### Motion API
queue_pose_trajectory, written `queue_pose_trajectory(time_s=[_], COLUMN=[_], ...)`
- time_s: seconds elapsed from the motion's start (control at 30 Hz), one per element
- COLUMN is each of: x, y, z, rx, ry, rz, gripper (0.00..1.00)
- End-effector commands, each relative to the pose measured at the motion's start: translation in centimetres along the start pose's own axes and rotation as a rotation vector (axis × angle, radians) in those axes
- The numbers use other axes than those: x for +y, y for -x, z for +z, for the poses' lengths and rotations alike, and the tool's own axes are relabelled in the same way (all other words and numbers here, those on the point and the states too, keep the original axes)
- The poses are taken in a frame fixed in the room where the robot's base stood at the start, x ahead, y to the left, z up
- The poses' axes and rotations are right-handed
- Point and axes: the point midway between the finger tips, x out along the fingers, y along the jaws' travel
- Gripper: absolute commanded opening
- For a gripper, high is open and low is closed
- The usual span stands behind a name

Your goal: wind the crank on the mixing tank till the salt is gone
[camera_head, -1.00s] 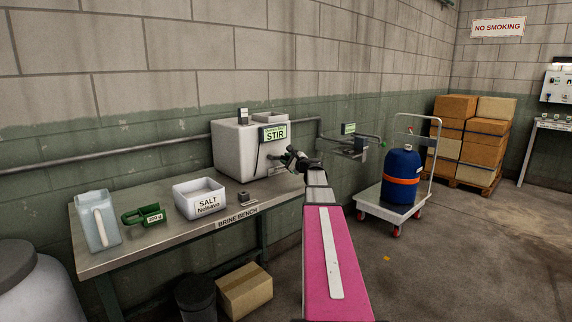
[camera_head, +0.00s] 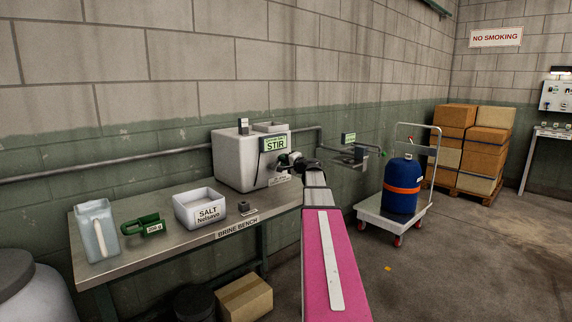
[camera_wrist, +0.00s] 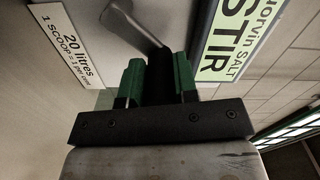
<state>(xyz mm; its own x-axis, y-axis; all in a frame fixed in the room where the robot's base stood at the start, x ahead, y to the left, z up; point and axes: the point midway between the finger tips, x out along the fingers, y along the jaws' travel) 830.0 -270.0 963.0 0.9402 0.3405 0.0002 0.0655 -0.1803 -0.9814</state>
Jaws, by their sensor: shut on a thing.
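The white mixing tank (camera_head: 232,166) stands at the right end of the bench, with a green-and-white STIR sign (camera_head: 275,144) on its front. My gripper (camera_head: 288,161) is at the tank's front, just below the sign. In the wrist view, its green fingers (camera_wrist: 158,78) are shut on the dark handle (camera_wrist: 159,62) of the crank. The grey crank arm (camera_wrist: 134,24) runs up and left from the handle. In the head view my gripper hides most of the crank. The inside of the tank does not show, so I cannot see any salt in it.
The brine bench (camera_head: 170,246) also holds a white salt bin (camera_head: 203,218), a green scoop (camera_head: 145,225) and a clear jug (camera_head: 96,230). A trolley (camera_head: 390,218) with a blue drum (camera_head: 402,186) stands to the right. A cardboard box (camera_head: 244,297) is below the bench.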

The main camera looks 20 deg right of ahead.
Motion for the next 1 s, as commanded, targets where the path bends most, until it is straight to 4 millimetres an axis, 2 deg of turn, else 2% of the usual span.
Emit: queue_pose_trajectory(time_s=[0.5, 1.0], x=[-1.6, -1.9], y=[0.1, 0.1], z=[1.9, 2.7], rx=[-0.002, -0.003], ry=[0.439, 0.609], rz=[-0.001, 0.0], gripper=[0.04, 0.04])
